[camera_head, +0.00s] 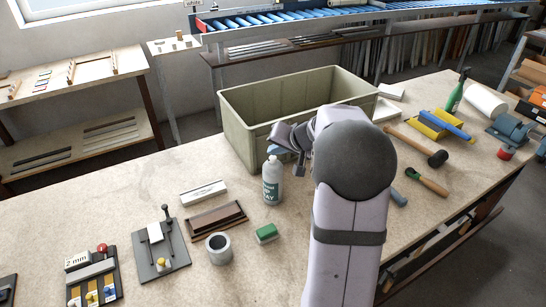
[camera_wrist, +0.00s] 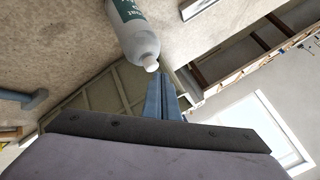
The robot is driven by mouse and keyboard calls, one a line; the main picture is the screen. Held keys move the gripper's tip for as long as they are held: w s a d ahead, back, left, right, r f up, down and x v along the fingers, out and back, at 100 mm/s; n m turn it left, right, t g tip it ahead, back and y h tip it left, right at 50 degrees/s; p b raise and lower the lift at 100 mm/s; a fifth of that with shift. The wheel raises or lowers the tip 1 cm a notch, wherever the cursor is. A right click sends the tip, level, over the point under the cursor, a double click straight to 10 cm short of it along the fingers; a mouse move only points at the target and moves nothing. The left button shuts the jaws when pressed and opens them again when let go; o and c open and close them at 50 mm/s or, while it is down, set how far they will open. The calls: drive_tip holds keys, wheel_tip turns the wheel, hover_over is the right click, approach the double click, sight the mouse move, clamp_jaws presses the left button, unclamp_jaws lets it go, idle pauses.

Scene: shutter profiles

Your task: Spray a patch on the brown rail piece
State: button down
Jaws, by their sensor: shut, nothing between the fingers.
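The brown rail piece (camera_head: 216,220) lies on the bench at centre left in the head view, in front of a white profile piece (camera_head: 203,193). A white bottle with a green label reading partly "SPRAY" (camera_head: 271,185) stands upright to its right. My gripper (camera_head: 277,150) is just above and behind the bottle's top, shut and empty. In the wrist view the shut fingers (camera_wrist: 158,88) are close to the bottle (camera_wrist: 140,40); I cannot tell whether they touch it. The brown rail piece is not clear in the wrist view.
An olive crate (camera_head: 240,130) stands behind the bottle. A clamp plate (camera_head: 160,250) is at left. A mallet (camera_head: 437,158) and green spray bottle (camera_head: 457,92) are to the right.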

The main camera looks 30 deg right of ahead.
drive_tip(key=shift+f+b, duration=0.45)
drive_tip(key=shift+b, duration=0.3)
drive_tip(key=shift+r, duration=0.2)
idle(0.4)
drive_tip(key=shift+r, duration=0.35)
drive_tip(key=shift+r+p, duration=2)
drive_tip(key=shift+r, duration=0.9)
idle(0.6)
wheel_tip(320, 180, up, 3)
drive_tip(key=p, duration=0.3)
drive_tip(key=shift+f, duration=0.1)
